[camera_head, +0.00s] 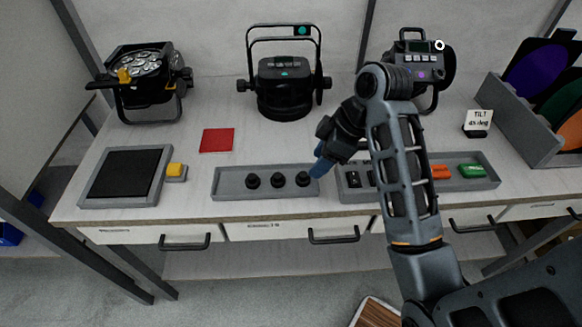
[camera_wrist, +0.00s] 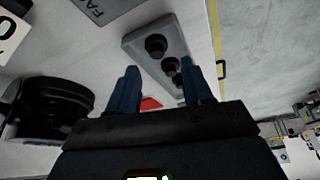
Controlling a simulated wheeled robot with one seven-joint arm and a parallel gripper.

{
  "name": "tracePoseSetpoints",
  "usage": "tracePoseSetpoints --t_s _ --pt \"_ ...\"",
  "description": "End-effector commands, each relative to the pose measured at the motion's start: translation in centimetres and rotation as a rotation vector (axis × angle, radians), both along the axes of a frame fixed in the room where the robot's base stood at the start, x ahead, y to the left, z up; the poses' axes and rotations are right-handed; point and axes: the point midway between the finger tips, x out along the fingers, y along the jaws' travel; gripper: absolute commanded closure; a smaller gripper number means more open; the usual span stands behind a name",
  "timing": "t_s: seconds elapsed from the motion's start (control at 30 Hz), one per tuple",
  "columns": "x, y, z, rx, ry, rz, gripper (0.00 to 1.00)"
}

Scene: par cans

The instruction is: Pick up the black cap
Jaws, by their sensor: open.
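Three round black caps stand in a row in a shallow grey tray (camera_head: 228,190) on the bench: a left one (camera_head: 253,182), a middle one (camera_head: 278,181) and a right one (camera_head: 303,180). My gripper (camera_head: 320,168), with blue fingers, is open and empty above the tray's right end, close to the right cap. In the wrist view the open fingers (camera_wrist: 161,66) point toward the tray (camera_wrist: 137,42), with the nearest-to-top cap (camera_wrist: 156,46) and two others between them. I cannot tell the exact height of the fingers above the caps.
A second tray (camera_head: 488,183) with black, orange and green pieces lies right, partly behind my arm. A red square (camera_head: 217,140), a dark pad (camera_head: 124,173) and a yellow block (camera_head: 175,170) lie left. Lamps (camera_head: 284,88) stand behind. A filter rack (camera_head: 520,125) is far right.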

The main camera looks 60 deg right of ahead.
Motion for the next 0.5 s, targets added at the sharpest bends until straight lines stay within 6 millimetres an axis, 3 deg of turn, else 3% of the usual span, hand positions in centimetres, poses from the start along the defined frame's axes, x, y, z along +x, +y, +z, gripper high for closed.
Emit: tracePoseSetpoints --t_s 0.13,0.5 --pt "-0.1 -0.7 0.3 0.003 0.015 0.021 0.50" --pt "0.8 -0.3 -2.0 0.003 0.016 0.021 0.50"
